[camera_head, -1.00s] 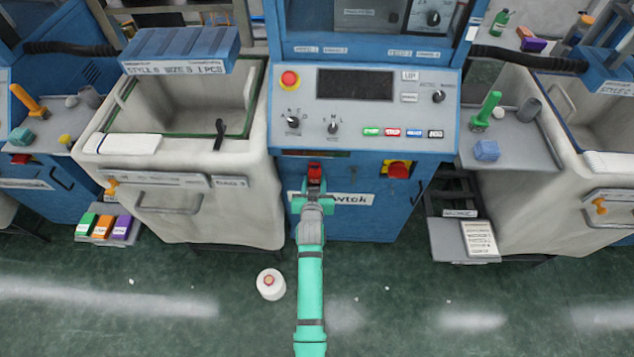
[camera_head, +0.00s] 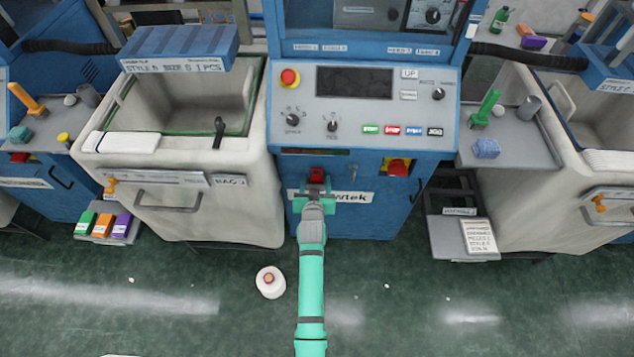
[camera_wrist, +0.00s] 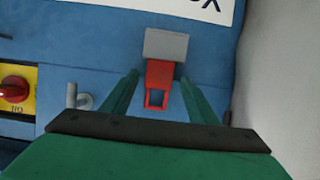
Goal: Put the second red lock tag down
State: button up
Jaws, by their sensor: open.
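A red lock tag (camera_wrist: 158,84) sits against a grey block (camera_wrist: 166,44) on the blue machine front, its open loop towards my gripper in the wrist view. In the head view the red tag (camera_head: 316,174) shows just beyond my gripper (camera_head: 316,188), below the control panel. My gripper's green fingers (camera_wrist: 158,98) stand apart on either side of the tag, with visible gaps. The gripper is open. Whether the block holds the tag or only lies behind it I cannot tell. No other red lock tag is clearly seen.
A red rotary switch (camera_head: 397,168) on a yellow plate and a small metal peg (camera_wrist: 80,98) sit beside the tag. Off-white bins (camera_head: 180,200) stand on both sides. Floor around is mostly clear.

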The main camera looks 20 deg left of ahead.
jog(key=shift+w+r, duration=0.1)
jog(key=shift+r, duration=0.35)
jog(key=s+d+r+m+t+h, duration=0.1)
jog(key=s+d+r, duration=0.35)
jog(key=s, duration=0.85)
jog(key=s+d+r+m+h, duration=0.1)
jog(key=s+d+r, duration=0.1)
jog(key=s+d, duration=0.8)
jog(key=s+d+r+m+t+h, duration=0.1)
jog(key=s+d+r, duration=0.2)
jog(key=s, duration=1.2)
jog(key=s+d+r, duration=0.2)
jog(key=s+r, duration=0.4)
jog(key=s, duration=0.1)
jog(key=shift+s+d+r+h, duration=0.15)
jog(key=shift+s+r+h, duration=0.05)
jog(key=shift+h, duration=0.2)
jog(key=shift+s, duration=0.1)
jog(key=shift+c, duration=0.4)
